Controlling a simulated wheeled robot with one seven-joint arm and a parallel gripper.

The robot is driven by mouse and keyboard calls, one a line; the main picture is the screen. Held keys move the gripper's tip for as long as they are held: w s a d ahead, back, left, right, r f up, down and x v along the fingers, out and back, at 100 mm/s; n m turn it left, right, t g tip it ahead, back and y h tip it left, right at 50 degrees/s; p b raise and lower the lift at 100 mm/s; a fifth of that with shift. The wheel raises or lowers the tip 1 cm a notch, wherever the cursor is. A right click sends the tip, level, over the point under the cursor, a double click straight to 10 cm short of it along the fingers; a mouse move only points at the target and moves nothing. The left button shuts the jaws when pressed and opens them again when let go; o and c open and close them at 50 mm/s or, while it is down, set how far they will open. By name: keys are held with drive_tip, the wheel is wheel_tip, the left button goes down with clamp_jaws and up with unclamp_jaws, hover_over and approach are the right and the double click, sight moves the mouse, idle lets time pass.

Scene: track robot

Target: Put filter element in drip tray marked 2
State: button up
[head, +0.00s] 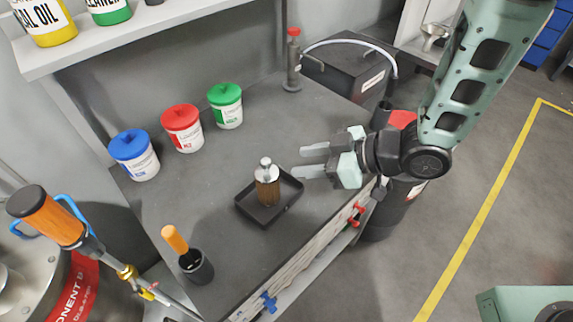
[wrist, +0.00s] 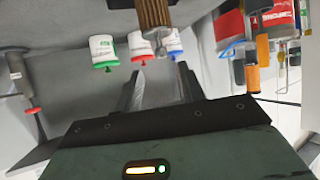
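The filter element (head: 268,190) is a brown ribbed cylinder with a metal knob on top. It stands upright inside a small black square tray (head: 247,206) on the grey workbench. I cannot read a number on this tray, and no other such tray shows. My gripper (head: 300,162) is open and empty, just right of the element and apart from it, fingers pointing left. In the wrist view the element (wrist: 153,14) shows at the top, beyond the open fingers (wrist: 160,70) with nothing between them.
Blue (head: 134,155), red (head: 182,128) and green (head: 226,105) lidded tubs stand along the bench's back. A black cup (head: 196,268) with an orange-handled tool stands at the near left. A metal post with a red knob (head: 293,55) stands at the far end. Bench top around the tray is clear.

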drive_tip(key=shift+v, duration=1.65)
drive_tip(key=d+r+m+t+h, duration=0.1)
drive_tip(key=d+r+m+h, duration=0.35)
drive_tip(key=h, duration=0.25)
drive_tip(key=s+d+r+m+g+h, duration=0.1)
drive_tip(key=s+d+r+g+h, duration=0.1)
drive_tip(key=s, duration=0.5)
drive_tip(key=s+d+r+m+g+h, duration=0.2)
drive_tip(key=s+d, duration=0.1)
drive_tip(key=s, duration=0.5)
drive_tip(key=shift+d+r, duration=0.25)
drive_tip(key=shift+s+f, duration=0.1)
drive_tip(key=shift+f+b, duration=0.55)
drive_tip(key=shift+b, duration=0.2)
